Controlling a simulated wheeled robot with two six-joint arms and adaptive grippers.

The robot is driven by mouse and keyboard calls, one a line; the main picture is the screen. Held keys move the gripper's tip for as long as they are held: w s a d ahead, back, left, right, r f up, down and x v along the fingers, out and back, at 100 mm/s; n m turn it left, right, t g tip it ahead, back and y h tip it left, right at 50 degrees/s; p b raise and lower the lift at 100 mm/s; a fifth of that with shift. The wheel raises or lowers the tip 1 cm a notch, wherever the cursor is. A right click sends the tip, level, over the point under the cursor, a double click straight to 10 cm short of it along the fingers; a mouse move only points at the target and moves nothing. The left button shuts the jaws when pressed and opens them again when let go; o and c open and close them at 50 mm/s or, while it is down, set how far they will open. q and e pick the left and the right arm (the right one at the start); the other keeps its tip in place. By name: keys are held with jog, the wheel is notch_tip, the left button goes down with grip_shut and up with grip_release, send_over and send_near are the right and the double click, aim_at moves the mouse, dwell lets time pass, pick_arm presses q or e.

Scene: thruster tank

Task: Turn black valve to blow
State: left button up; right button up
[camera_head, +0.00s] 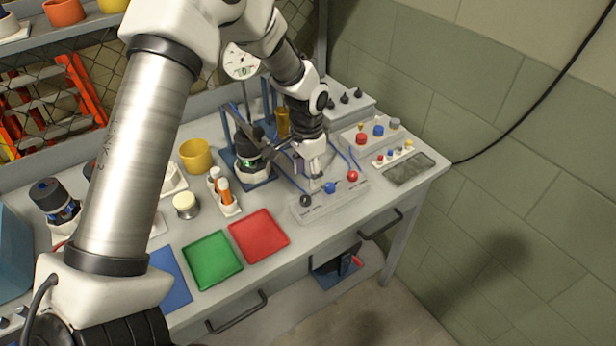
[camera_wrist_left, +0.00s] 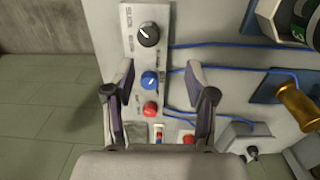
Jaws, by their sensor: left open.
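The black valve (camera_head: 306,200) is a round knob at the near-left end of a pale panel (camera_head: 318,208) on the workbench. In the left wrist view the black valve (camera_wrist_left: 148,36) shows a slanted white pointer line; the lettering beside it is too small to read. A blue valve (camera_head: 330,187) and a red valve (camera_head: 352,176) stand in line with it. My left gripper (camera_head: 314,176) is above the panel, fingers down. In the wrist view its open fingers (camera_wrist_left: 160,76) appear either side of the blue valve (camera_wrist_left: 150,80), with the black valve beyond them. My right gripper is not seen.
Blue hoses run behind the panel to a dark cylindrical device (camera_head: 248,150) on a blue stand. A brass cylinder (camera_head: 283,122) stands nearby. Green (camera_head: 212,260) and red trays (camera_head: 259,236) lie left of the panel. A drawer handle (camera_head: 380,224) juts from the bench front.

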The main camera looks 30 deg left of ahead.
aim_at(305, 197)
pick_arm(q)
jog(key=s+f, duration=0.1)
jog(key=s+d+f+p, duration=0.1)
jog(key=s+f, duration=0.1)
jog(key=shift+s+d, duration=0.15)
jog(key=shift+d, duration=0.05)
jog(key=f, duration=0.1)
jog(key=w+f, duration=0.1)
jog(key=f, duration=0.1)
jog(key=shift+w+a+f, duration=0.15)
jog(key=shift+w+a, duration=0.2)
jog(key=shift+a, duration=0.05)
jog(key=shift+s+d+r, duration=0.15)
jog(key=shift+s+r, duration=0.1)
jog(key=shift+c, duration=0.4)
jog(key=shift+s+d+r, duration=0.1)
jog(key=shift+s+r, duration=0.05)
jog(key=c, duration=0.6)
grip_shut()
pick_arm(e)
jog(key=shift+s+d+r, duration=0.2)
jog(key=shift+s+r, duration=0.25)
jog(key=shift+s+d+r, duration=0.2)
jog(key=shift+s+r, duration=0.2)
